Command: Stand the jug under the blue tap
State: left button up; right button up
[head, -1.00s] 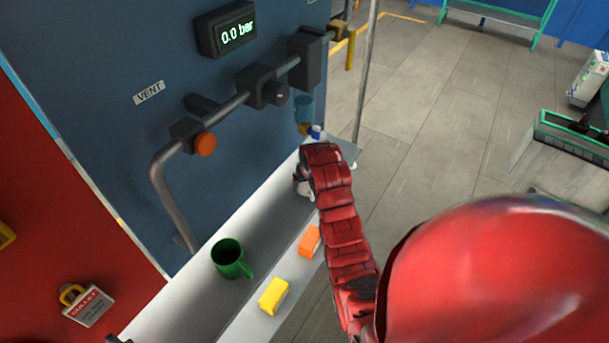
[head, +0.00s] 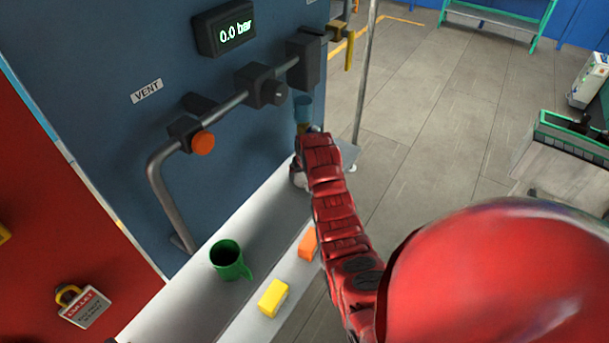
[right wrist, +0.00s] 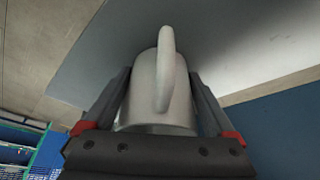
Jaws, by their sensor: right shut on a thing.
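My right gripper (head: 299,172) is at the far end of the pale shelf (head: 192,304), its arm covering much of that end. In the right wrist view, its fingers (right wrist: 160,105) are shut on both sides of a pale grey jug (right wrist: 148,100), whose handle faces the camera. In the head view the jug is almost wholly hidden; I cannot tell whether it touches the shelf. A blue see-through piece (head: 303,105) hangs below the pipe, just above my gripper. The blue tap handle is hidden behind the arm. My left gripper is not in view.
A green mug (head: 229,262), a yellow block (head: 272,298) and an orange block (head: 308,245) stand along the shelf. A pipe with an orange knob (head: 203,144) runs along the blue panel (head: 105,130). A thin upright post (head: 366,80) stands beyond the shelf end.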

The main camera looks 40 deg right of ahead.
jog(key=shift+f, duration=0.25)
jog(key=o, duration=1.1)
jog(key=shift+r, duration=0.1)
jog(key=shift+r, duration=0.3)
jog(key=p+v, duration=0.2)
jog(key=v, duration=0.9)
jog(key=shift+s+r, duration=0.25)
jog(key=shift+r, duration=0.05)
jog(key=shift+f, duration=0.1)
